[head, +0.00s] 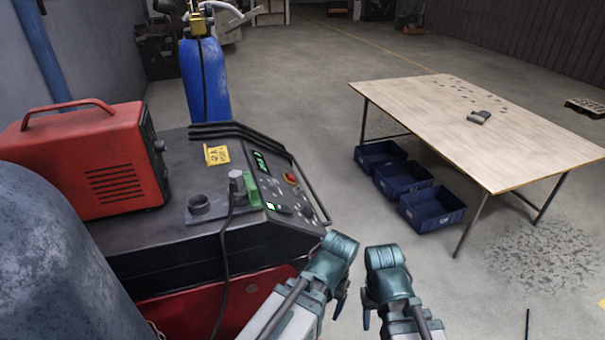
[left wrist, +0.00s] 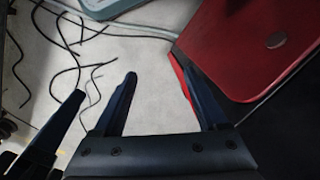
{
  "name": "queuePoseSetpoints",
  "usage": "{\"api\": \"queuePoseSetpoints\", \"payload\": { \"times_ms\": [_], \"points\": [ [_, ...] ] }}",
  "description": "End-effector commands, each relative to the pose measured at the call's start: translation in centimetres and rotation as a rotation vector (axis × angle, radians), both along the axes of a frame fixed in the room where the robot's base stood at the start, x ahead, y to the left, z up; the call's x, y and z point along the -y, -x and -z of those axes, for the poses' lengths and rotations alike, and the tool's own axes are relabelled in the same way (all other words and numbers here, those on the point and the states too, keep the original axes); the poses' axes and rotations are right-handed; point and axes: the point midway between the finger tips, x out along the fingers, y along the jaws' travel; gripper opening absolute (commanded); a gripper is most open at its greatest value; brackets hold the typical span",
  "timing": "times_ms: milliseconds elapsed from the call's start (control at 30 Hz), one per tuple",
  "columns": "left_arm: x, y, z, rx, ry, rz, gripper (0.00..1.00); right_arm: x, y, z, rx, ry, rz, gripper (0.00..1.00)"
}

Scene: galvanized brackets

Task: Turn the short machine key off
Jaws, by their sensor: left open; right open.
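The machine's sloping control panel (head: 280,188) is in the head view, left of my grippers. My left gripper (head: 341,302) hangs low in front of the machine, apart from the panel. In the left wrist view (left wrist: 160,76) its fingers are spread and empty. My right gripper (head: 368,312) is beside it on the right, empty and open, also away from the panel.
A red case (head: 90,165) stands on the machine top, with a blue gas cylinder (head: 205,85) behind. A dark cable hangs down the machine front. A wooden table (head: 480,130) with blue bins (head: 432,207) is at right. Black cables (left wrist: 75,45) lie on the floor.

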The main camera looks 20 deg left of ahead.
Motion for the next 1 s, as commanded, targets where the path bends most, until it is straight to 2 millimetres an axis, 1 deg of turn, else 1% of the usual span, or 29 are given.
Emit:
{"api": "queuePoseSetpoints", "payload": {
  "times_ms": [33,100,200,300,400,467,567,667,733,800,867,900,967,1000],
  "points": [
    [-0.8,-0.5,-3.7,0.005,0.008,-0.025,0.75,0.0,0.0,-3.7,0.000,0.000,0.001,0.50],
    [-1.8,-1.2,-6.4,0.016,0.020,-0.056,0.75,0.0,0.0,-6.4,0.000,-0.001,0.002,0.50],
    [-3.3,-2.1,-10.0,0.030,0.036,-0.101,0.75,0.0,0.0,-10.1,-0.001,-0.001,0.003,0.50],
    [-4.7,-3.0,-13.1,0.045,0.052,-0.140,0.75,0.0,0.0,-13.2,-0.001,0.000,0.005,0.50],
    [-5.9,-4.1,-15.6,0.056,0.063,-0.166,0.75,0.0,0.0,-15.7,-0.001,-0.001,0.006,0.50],
    [-6.6,-4.8,-17.0,0.061,0.069,-0.173,0.75,0.0,0.0,-17.1,-0.001,-0.001,0.006,0.50],
    [-7.7,-6.6,-19.1,0.069,0.077,-0.168,0.75,0.0,0.0,-19.2,-0.001,-0.001,0.007,0.50],
    [-9.1,-9.5,-21.2,0.072,0.084,-0.130,0.75,0.0,0.0,-21.2,-0.001,-0.001,0.008,0.50],
    [-10.3,-13.3,-22.5,0.069,0.088,-0.056,0.75,0.0,0.0,-22.6,-0.001,-0.002,0.009,0.50],
    [-11.2,-16.8,-22.5,0.059,0.087,0.042,0.75,0.0,0.0,-22.6,-0.001,-0.002,0.009,0.50],
    [-12.0,-19.6,-22.5,0.050,0.087,0.127,0.75,0.0,0.0,-22.6,-0.001,-0.002,0.009,0.50],
    [-12.4,-21.4,-22.5,0.043,0.087,0.184,0.75,0.0,0.0,-22.6,-0.001,-0.002,0.009,0.50],
    [-13.1,-24.1,-22.5,0.033,0.087,0.272,0.75,0.0,0.0,-22.6,-0.001,-0.002,0.009,0.50],
    [-13.5,-25.8,-22.4,0.025,0.088,0.328,0.75,0.0,0.0,-22.5,-0.001,-0.002,0.009,0.50]
  ]
}}
